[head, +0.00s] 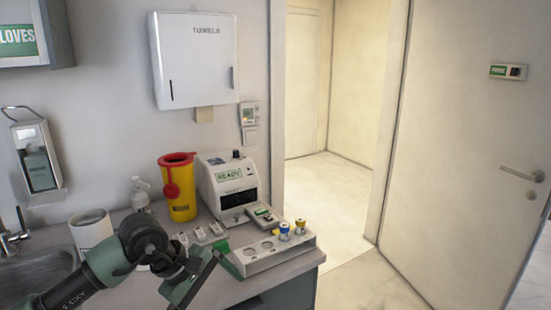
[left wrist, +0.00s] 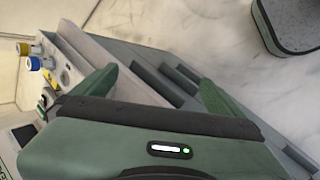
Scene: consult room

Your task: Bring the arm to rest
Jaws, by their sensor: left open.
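My left arm comes in from the lower left in the head view, bent over the front of the counter. My left gripper (head: 205,272) is at the counter's front edge, just left of the white sample rack (head: 262,262). In the left wrist view the two green fingers of the gripper (left wrist: 158,92) stand wide apart with nothing between them. The drawer fronts of the cabinet (left wrist: 165,70) show beyond the fingers. My right gripper is in neither view.
The rack bears blue-capped and yellow-capped vials (head: 284,230). Behind it stand a white analyser (head: 226,182) reading READY and a yellow waste bin (head: 180,200) with a red lid. A white canister (head: 90,230) and a sink (head: 35,270) are left. Open floor (head: 370,285) lies right.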

